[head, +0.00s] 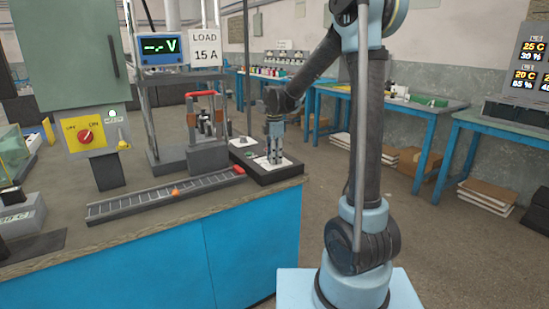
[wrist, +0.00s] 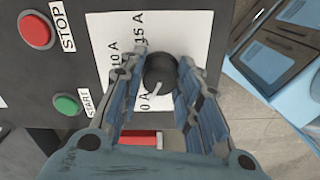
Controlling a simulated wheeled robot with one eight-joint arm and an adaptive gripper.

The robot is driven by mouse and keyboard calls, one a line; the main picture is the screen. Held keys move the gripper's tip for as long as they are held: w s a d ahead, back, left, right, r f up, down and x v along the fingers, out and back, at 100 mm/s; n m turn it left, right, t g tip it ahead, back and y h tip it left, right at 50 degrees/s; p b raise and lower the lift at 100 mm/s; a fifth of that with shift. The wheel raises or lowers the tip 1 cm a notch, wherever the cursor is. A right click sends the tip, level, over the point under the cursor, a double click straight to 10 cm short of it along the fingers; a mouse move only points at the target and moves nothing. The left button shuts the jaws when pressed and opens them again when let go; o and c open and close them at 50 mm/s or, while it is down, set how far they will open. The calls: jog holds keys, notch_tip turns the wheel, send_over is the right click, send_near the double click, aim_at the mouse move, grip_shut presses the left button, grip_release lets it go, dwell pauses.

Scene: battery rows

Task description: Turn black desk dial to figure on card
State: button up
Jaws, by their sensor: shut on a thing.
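The black dial (wrist: 160,72) sits on a white scale plate (wrist: 184,24) marked 0 A, 10 A and 15 A in the wrist view. Its pale pointer line is toward the picture's bottom, slightly left, near the 0 A side. My gripper (wrist: 159,70) has its fingers on either side of the dial, shut on it. In the head view my gripper (head: 275,158) is down at the black box (head: 262,176) on the bench corner, and hides the dial there. The white card (head: 205,50) reads LOAD 15 A.
A red STOP button (wrist: 36,31) and a green START button (wrist: 67,104) are left of the dial. A red part (wrist: 140,138) lies below it. A meter (head: 162,50) shows "-.- V". A dark rail (head: 160,195) lies along the bench front.

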jog(key=m, duration=0.3)
jog(key=shift+m, duration=0.3)
jog(key=m, duration=0.3)
jog(key=shift+w+m, duration=0.1)
jog(key=shift+m, duration=0.3)
jog(key=m, duration=1.2)
jog(key=shift+m, duration=0.3)
jog(key=m, duration=0.6)
jog(key=shift+m, duration=0.3)
jog(key=o, duration=1.1)
jog(key=shift+c, duration=0.2)
